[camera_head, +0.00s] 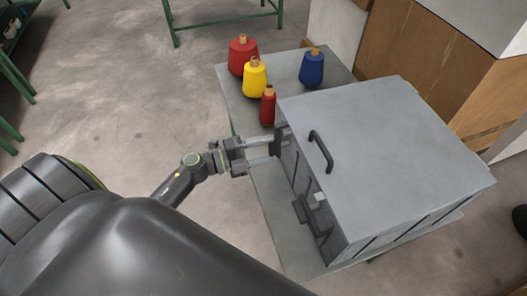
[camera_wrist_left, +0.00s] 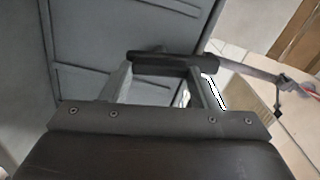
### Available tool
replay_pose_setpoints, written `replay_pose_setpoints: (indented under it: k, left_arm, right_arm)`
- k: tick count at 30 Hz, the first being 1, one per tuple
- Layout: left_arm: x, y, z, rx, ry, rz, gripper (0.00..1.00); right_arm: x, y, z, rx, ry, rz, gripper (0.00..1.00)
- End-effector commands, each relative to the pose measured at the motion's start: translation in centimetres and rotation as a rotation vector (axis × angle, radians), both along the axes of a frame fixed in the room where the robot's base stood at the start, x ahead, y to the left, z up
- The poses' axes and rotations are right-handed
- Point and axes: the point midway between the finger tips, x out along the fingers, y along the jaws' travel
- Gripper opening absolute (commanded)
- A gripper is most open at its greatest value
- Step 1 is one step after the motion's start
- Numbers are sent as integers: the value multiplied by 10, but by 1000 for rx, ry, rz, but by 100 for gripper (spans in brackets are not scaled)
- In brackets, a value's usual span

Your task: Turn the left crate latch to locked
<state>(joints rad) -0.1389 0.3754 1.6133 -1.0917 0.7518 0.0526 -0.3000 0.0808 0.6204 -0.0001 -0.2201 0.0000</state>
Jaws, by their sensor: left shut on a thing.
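The grey metal crate (camera_head: 390,160) stands on a table with its lid closed and a dark handle (camera_head: 321,151) on top. My left gripper (camera_head: 275,149) reaches in from the left to the far end of the crate's front side. In the left wrist view its fingers (camera_wrist_left: 162,68) are closed on a dark latch bar (camera_wrist_left: 165,60), which lies across between them beside the grey panel. The latch is mostly hidden by the gripper in the head view, and I cannot tell its exact angle there. My right gripper is not in view.
Red, yellow and blue thread cones (camera_head: 311,68) stand on the table (camera_head: 232,98) behind the crate, with a small red cone (camera_head: 268,105) close to my left gripper. Another dark fitting (camera_head: 308,216) sits on the crate's near front. Cardboard boxes (camera_head: 420,50) stand behind.

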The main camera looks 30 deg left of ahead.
Motion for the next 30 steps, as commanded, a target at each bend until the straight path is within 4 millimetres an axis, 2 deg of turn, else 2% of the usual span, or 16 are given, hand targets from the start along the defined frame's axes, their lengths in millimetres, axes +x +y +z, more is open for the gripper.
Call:
replay_pose_setpoints:
  k: [12, 29, 30]
  left_arm:
    - [-1, 0, -2, 138, -120, -1, 13]
    - [-1, 0, -2, 160, -139, -1, 13]
    - [-1, 0, -2, 160, -139, -1, 60]
  right_arm:
    - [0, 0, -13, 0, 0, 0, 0]
    - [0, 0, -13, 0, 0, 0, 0]
    - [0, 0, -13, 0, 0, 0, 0]
